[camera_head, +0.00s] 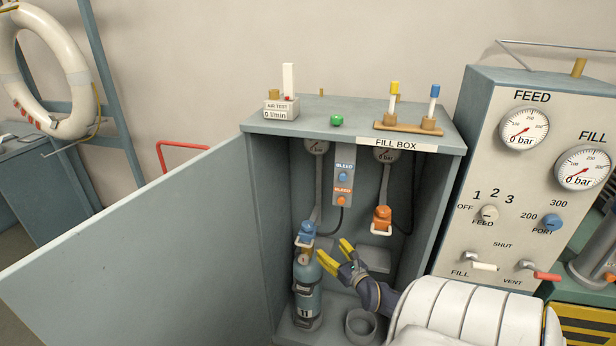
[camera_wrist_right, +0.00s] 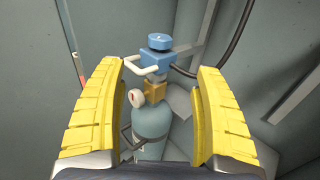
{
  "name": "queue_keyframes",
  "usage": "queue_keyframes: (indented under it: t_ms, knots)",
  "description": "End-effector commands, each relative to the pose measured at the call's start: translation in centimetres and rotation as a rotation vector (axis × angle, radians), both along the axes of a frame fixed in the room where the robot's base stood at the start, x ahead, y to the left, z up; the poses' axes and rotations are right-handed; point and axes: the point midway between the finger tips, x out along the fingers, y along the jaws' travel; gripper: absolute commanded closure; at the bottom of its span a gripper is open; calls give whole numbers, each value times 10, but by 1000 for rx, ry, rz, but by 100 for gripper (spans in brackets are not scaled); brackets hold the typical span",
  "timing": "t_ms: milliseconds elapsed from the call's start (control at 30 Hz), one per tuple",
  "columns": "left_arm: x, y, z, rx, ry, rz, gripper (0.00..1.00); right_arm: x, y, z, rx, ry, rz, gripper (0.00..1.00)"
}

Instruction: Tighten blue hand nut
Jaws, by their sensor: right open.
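The blue hand nut (camera_wrist_right: 160,40) is a round knob on top of a blue connector block (camera_wrist_right: 157,65) with a white handle. In the head view the blue connector (camera_head: 306,232) sits on the brass valve of a grey-blue cylinder (camera_head: 307,290) standing upright in the fill box (camera_head: 347,133). My right gripper (camera_head: 331,256) is open, its yellow fingers just right of the connector. In the right wrist view its fingers (camera_wrist_right: 161,80) stand apart on either side of the connector and valve, with no contact visible. My left gripper is out of view.
An orange connector (camera_head: 382,217) hangs on a hose to the right, above an empty ring holder (camera_head: 361,325). The box door (camera_head: 130,255) stands open to the left. The gauge panel (camera_head: 530,180) stands at the right. Box walls closely surround the gripper.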

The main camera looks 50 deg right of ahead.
Motion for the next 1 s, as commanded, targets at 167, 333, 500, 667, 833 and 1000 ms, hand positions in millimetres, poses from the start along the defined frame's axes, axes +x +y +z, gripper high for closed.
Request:
queue_keyframes:
  t_ms: [167, 333, 500, 667, 833, 1000]
  knots:
    - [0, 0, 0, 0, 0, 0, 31, 24, -8, 1, 0, -2, -1, 31]
    - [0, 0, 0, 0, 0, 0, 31, 48, -17, 2, 0, -3, -2, 31]
    - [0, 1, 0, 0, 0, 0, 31, 71, -24, 2, 0, -2, -2, 31]
    - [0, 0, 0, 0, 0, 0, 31, 91, -31, 1, 2, -2, -2, 31]
    - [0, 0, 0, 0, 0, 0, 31, 112, -38, 1, 2, -2, -3, 31]
    - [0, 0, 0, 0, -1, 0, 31, 129, -44, 1, 1, -1, -2, 31]
